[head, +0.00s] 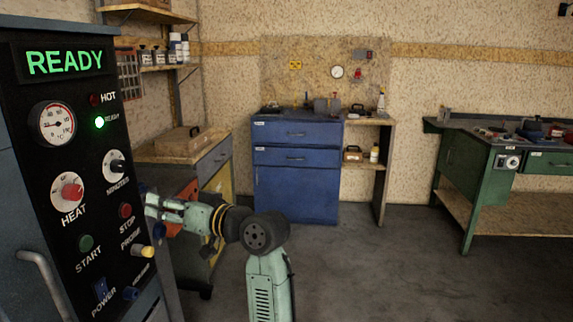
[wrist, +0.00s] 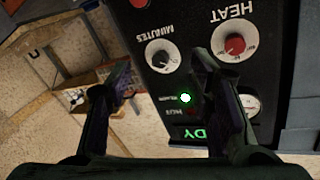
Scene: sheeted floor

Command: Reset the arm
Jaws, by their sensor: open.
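My arm (head: 268,270) is pale green with dark joints and reaches left toward a black control panel (head: 85,145). My gripper (head: 150,207) is at the panel's right edge in the head view, near the red STOP button (head: 126,211). In the wrist view my gripper (wrist: 162,72) has its two dark fingers spread apart with nothing between them. The panel appears upside down there, with the HEAT knob (wrist: 235,44), the MINUTES knob (wrist: 159,56) and a lit green lamp (wrist: 185,98). Whether a finger touches the panel cannot be told.
The panel display (head: 65,62) reads READY in green. A grey handle (head: 45,285) is below it. A wooden bench (head: 170,150) stands behind my gripper. A blue drawer cabinet (head: 297,185) is at the back, and a green workbench (head: 465,175) at the right. The floor between them is clear.

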